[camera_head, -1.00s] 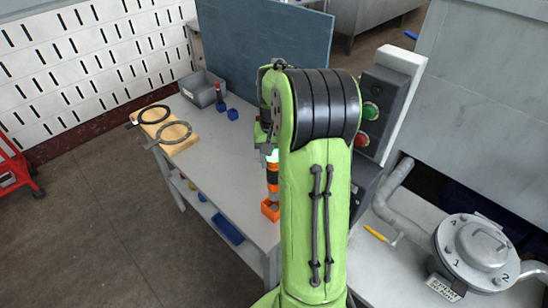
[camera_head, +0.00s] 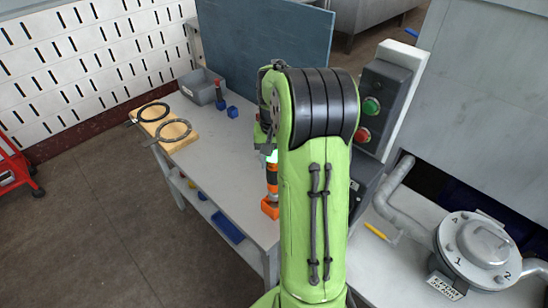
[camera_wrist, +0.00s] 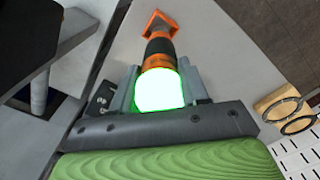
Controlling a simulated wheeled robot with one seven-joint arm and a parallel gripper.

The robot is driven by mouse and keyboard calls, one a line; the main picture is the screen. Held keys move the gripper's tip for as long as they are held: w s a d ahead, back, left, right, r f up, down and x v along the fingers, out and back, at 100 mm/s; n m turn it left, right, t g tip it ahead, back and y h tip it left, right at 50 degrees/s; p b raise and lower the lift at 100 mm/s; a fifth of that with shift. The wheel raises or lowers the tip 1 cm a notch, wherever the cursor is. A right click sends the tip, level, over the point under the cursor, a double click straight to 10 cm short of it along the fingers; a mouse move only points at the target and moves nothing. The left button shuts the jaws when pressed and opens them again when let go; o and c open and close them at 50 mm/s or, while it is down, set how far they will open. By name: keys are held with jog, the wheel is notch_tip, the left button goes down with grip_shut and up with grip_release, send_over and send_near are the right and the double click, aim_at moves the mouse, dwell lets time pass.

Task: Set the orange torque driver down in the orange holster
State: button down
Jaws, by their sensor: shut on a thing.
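The orange torque driver (camera_wrist: 160,64) has orange and black bands and a bright green glowing end, which faces my wrist camera. My gripper (camera_wrist: 159,80) is shut on the driver, with a grey finger on either side of it. In the head view the driver (camera_head: 272,175) hangs roughly upright, and my green arm hides most of my gripper. The orange holster (camera_head: 270,208) stands near the table's front edge, right below the driver. It also shows at the driver's far end in the wrist view (camera_wrist: 160,21). I cannot tell whether the driver's tip is inside it.
The grey table (camera_head: 215,150) is clear left of the holster. A button box (camera_head: 375,105) stands close right of my arm.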

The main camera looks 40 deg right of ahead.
aim_at(274, 177)
jog(key=shift+f+b, duration=1.5)
jog(key=shift+f, duration=0.6)
jog(key=shift+f+b, duration=1.1)
jog(key=shift+f, duration=0.5)
jog(key=shift+c, duration=2.4)
grip_release()
notch_tip(274, 177, up, 16)
jog(key=p, duration=0.3)
jog(key=shift+d+p, duration=0.1)
jog(key=shift+p, duration=0.2)
jog(key=shift+w, duration=0.1)
